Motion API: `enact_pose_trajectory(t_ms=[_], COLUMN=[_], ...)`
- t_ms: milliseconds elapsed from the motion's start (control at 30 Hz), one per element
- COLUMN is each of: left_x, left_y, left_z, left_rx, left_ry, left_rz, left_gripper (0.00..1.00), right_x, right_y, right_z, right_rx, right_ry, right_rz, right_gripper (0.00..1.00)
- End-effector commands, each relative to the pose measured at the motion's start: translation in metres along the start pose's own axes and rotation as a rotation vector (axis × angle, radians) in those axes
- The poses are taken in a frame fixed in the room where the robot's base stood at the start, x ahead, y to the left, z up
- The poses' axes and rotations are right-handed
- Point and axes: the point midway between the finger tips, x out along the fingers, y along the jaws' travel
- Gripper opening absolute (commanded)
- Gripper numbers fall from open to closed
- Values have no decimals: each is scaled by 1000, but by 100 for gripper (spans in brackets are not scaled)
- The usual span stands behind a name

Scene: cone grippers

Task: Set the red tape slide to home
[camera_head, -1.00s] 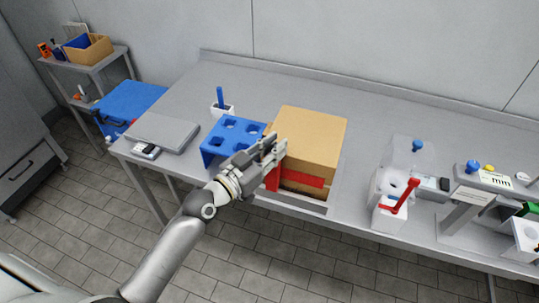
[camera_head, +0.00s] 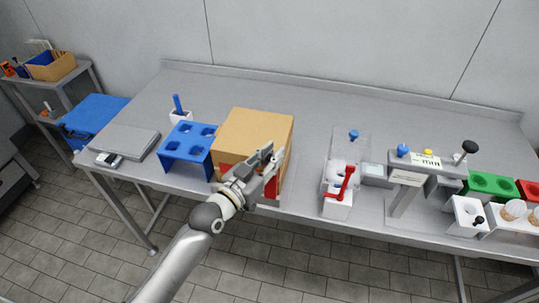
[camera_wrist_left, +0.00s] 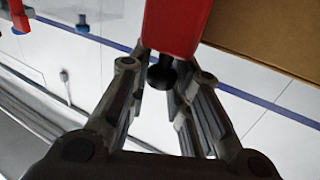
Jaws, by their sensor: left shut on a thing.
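The red tape slide (camera_head: 272,187) is at the front right of a cardboard box (camera_head: 256,130), mostly behind my left gripper. In the left wrist view it is a red block (camera_wrist_left: 178,25) with a black knob (camera_wrist_left: 162,73) at its lower end. My left gripper (camera_head: 268,160) is shut on the slide, with the knob between its fingers in the wrist view (camera_wrist_left: 160,80). A red strip (camera_head: 228,170) shows on the box front, left of the gripper. The slide's rail is hidden. My right gripper is out of view.
A blue rack (camera_head: 187,148) stands left of the box. A white holder with a red lever (camera_head: 346,184) stands to the right, before a clear box with a blue knob (camera_head: 354,135). Green and red blocks stand farther right. The back of the table is clear.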

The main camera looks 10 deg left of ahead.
Motion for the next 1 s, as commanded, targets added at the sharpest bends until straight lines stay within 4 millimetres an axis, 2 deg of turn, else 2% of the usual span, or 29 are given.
enact_pose_trajectory(t_ms=[100, 133, 267, 667, 767, 1000], left_x=[0, 0, 0, -5, -16, -62], left_y=[3, 3, 3, 1, 1, 2], left_z=[1, 1, 1, 1, 2, 2], left_rx=[-5, -5, -4, -1, 0, 0], left_ry=[-2, -2, -2, -2, -3, -5], left_rz=[5, 5, 5, 2, 2, 4], left_gripper=[0, 23, 40, 40, 40, 40], right_x=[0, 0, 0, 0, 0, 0], right_y=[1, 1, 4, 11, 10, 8], right_z=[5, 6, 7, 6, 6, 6], right_rx=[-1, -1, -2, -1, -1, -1], right_ry=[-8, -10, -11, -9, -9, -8], right_rz=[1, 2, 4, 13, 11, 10], right_gripper=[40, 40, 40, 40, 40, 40])
